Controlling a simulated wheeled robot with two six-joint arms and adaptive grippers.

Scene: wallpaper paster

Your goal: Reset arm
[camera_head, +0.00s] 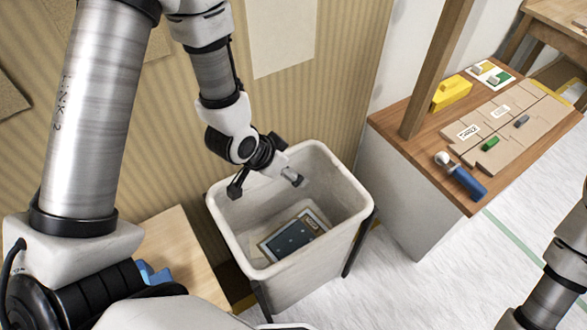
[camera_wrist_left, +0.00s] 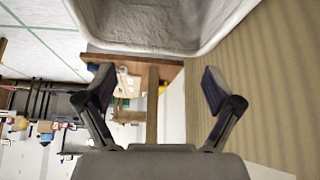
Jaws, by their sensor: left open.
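My left arm comes in from the left in the head view. Its gripper (camera_head: 265,182) hangs over the back left part of a white bin (camera_head: 301,297), with its fingers spread and nothing between them. In the left wrist view the gripper (camera_wrist_left: 157,84) also shows its two fingers wide apart and empty, with the bin's rim (camera_wrist_left: 150,47) across the top. Part of my right arm shows at the lower right of the head view; its gripper is outside the frame.
A dark, pale-edged flat piece (camera_head: 292,236) lies in the bin. A wooden-topped bench (camera_head: 408,127) at right holds a yellow block (camera_head: 451,93), a blue-handled roller (camera_head: 464,179) and boards. A striped wall (camera_head: 325,60) stands behind the bin. White floor is clear at lower right.

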